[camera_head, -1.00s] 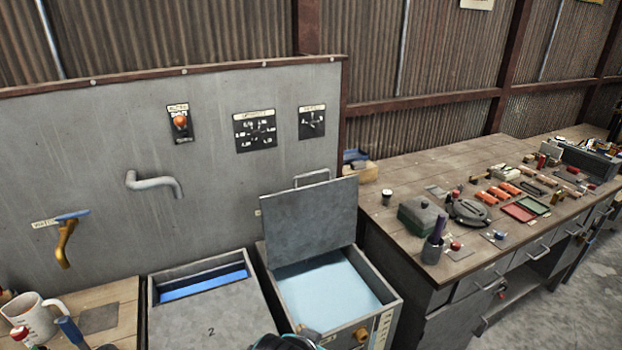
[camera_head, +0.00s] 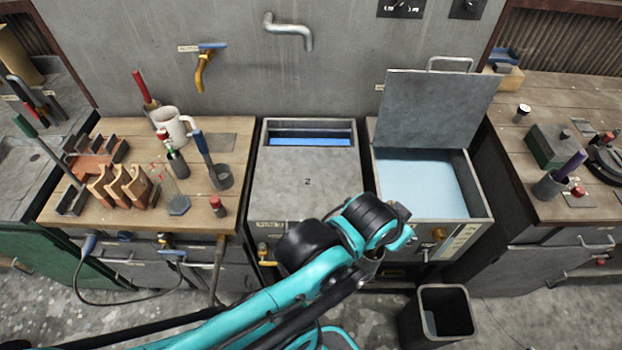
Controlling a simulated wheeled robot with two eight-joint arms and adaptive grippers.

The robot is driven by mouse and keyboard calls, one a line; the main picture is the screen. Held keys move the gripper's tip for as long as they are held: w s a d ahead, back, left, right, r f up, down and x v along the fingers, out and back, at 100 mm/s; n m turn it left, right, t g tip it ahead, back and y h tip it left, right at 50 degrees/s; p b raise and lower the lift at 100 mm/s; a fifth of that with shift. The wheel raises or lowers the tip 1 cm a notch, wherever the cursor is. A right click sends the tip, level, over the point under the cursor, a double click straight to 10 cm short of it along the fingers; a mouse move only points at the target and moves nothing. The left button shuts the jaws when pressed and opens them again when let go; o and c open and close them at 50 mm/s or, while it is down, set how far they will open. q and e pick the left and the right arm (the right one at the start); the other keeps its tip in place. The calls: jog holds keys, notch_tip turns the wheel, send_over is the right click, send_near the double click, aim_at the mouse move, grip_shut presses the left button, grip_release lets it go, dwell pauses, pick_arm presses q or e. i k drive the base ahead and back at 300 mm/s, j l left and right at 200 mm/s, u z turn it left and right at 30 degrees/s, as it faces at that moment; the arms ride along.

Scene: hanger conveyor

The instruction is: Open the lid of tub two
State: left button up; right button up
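Tub two (camera_head: 262,150) stands in the middle. Its grey lid (camera_head: 290,200), marked 2, lies flat over the front and middle of the tub. A slot at the back shows blue inside. My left arm comes in from the lower left and crosses in front of tub two. Its wrist end is near the front right corner of the tub and hides part of that front edge. The fingers of my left gripper cannot be made out clearly there. My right gripper is not in view.
The tub to the right (camera_head: 484,190) has its lid (camera_head: 440,110) standing upright, with pale blue liquid inside. A dark bin (camera_head: 470,315) stands on the floor below. A wooden bench (camera_head: 110,205) with tools and a mug is at left. Another bench (camera_head: 540,90) is at right.

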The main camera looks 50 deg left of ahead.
aim_at(292, 183)
jog(key=u, duration=2.15)
jog(key=k+l, duration=0.2)
jog(key=k, duration=0.15)
jog(key=k+l+u, duration=0.1)
jog(key=k, duration=0.25)
jog(key=k+l+u, duration=0.1)
jog(key=k+l, duration=0.15)
jog(key=k, duration=0.1)
